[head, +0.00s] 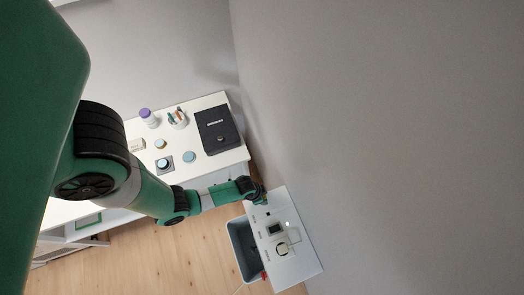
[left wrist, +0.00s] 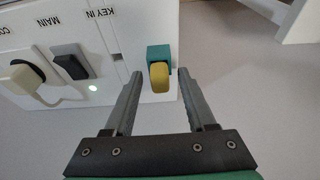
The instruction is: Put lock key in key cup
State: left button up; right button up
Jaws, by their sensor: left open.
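In the left wrist view, a yellow key-like piece (left wrist: 159,76) with a teal block (left wrist: 158,54) behind it sits at the edge of the white panel (left wrist: 112,32), beside the "KEY IN" label; it looks like the lock key. My left gripper (left wrist: 160,72) is open, with one finger on each side of the yellow piece and visible gaps. In the head view, my left gripper (head: 262,196) is at the upper end of the white panel (head: 300,262), hiding the key. No cup is clearly identifiable as the key cup; a small holder with sticks (head: 178,120) stands on the white table.
The white table (head: 222,165) holds a black box (head: 216,130) and several small containers.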

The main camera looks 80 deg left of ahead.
pick_arm(q)
jog(key=p+v, duration=0.4)
jog(key=v, duration=0.3)
jog(key=shift+r+p, duration=0.35)
jog(key=shift+r, duration=0.05)
